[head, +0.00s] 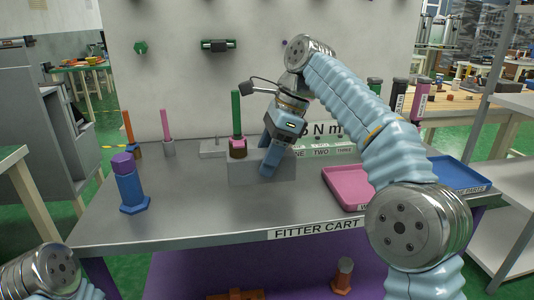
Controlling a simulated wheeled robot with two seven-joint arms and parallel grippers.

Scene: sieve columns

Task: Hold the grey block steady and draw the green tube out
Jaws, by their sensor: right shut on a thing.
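The grey block (242,171) sits on the cart's grey top, near the middle. The green tube (236,110) stands upright out of the block's left part, with a pink collar (238,147) around its foot. My right gripper (270,170) reaches down over the block's right part and is shut on the block. Its fingers hide part of the block's front. The tube stands apart from the gripper, to its left. Only a piece of my left arm shows at the lower left; its gripper is out of view.
A blue and purple column (131,187) stands at the left front. Orange (128,127) and pink (165,124) rods stand behind it. A pink tray (345,190) and a blue tray (455,173) lie at the right. The cart top between column and block is clear.

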